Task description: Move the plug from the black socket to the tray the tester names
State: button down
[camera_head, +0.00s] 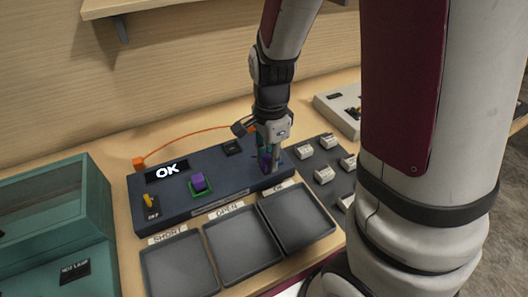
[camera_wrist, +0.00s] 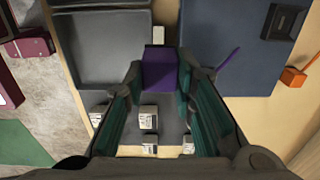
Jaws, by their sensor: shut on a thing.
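My gripper (camera_head: 267,163) is shut on a purple plug (camera_wrist: 160,70), which sits between its teal fingers in the wrist view. It is over the right end of the dark blue console (camera_head: 225,185), near the OK tray. The black socket (camera_head: 233,147) on the console looks empty. It also shows at the top right of the wrist view (camera_wrist: 283,20). The console display (camera_head: 168,170) reads OK. Three dark trays stand in front: SHORT (camera_head: 180,268), OPEN (camera_head: 243,247) and OK (camera_head: 298,218). All three look empty.
Another purple block (camera_head: 198,181) sits in a green-rimmed socket on the console. A yellow-lever switch (camera_head: 149,203) is at the left end. An orange cable (camera_head: 195,132) runs behind. A dark mat (camera_head: 325,165) with several pale blocks lies right. A teal bin (camera_head: 55,220) stands left.

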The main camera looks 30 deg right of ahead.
jog(key=s+d+p, duration=0.2)
jog(key=s+d, duration=0.1)
jog(key=s, duration=0.3)
jog(key=s+d+p, duration=0.3)
jog(key=s+d, duration=0.1)
jog(key=s, duration=0.3)
jog(key=shift+s, duration=0.3)
dwell(0.3)
jog(key=shift+w+f+p, duration=0.1)
jog(key=shift+f+p, duration=0.2)
jog(key=shift+f, duration=0.2)
dwell(0.8)
jog(key=shift+f, duration=4.65)
